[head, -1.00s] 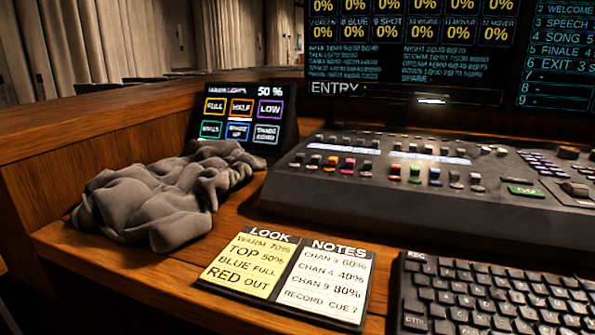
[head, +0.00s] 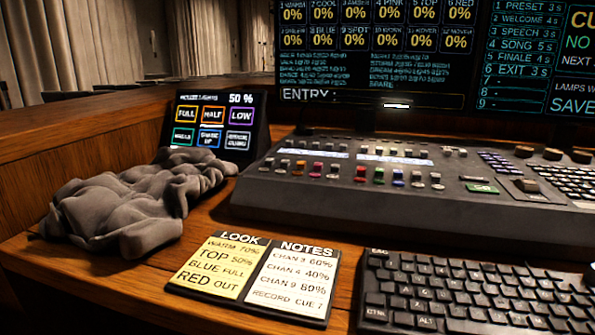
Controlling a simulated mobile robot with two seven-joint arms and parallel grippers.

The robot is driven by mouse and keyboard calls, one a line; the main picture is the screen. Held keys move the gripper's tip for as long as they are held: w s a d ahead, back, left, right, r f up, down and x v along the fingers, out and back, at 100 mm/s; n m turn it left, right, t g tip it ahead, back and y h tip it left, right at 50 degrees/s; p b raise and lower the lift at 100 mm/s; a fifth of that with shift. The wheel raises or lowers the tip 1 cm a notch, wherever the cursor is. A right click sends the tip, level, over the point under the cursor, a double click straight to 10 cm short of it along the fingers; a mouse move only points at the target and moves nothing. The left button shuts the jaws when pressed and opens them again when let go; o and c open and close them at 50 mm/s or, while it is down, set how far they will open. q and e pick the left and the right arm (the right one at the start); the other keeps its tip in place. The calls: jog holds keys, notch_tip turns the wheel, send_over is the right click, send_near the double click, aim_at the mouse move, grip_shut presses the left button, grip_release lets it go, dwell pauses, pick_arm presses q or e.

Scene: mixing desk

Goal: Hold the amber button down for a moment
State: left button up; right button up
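The console (head: 330,200) stands right of centre, with a row of small coloured buttons along its front. An orange-looking button (head: 299,165) near the left end of that row is the likeliest amber one. It is too small to read a label or tell whether it is pressed. A pink-red button (head: 317,169) sits just right of it. Neither of my grippers is in view, and nothing touches the buttons.
A crumpled grey cloth (head: 125,205) lies left, in front of a small touch panel (head: 215,125). Note cards (head: 255,277) lie before the console, beside a black keyboard (head: 470,290). A large monitor (head: 380,55) stands behind. Bare wood shows between cloth and cards.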

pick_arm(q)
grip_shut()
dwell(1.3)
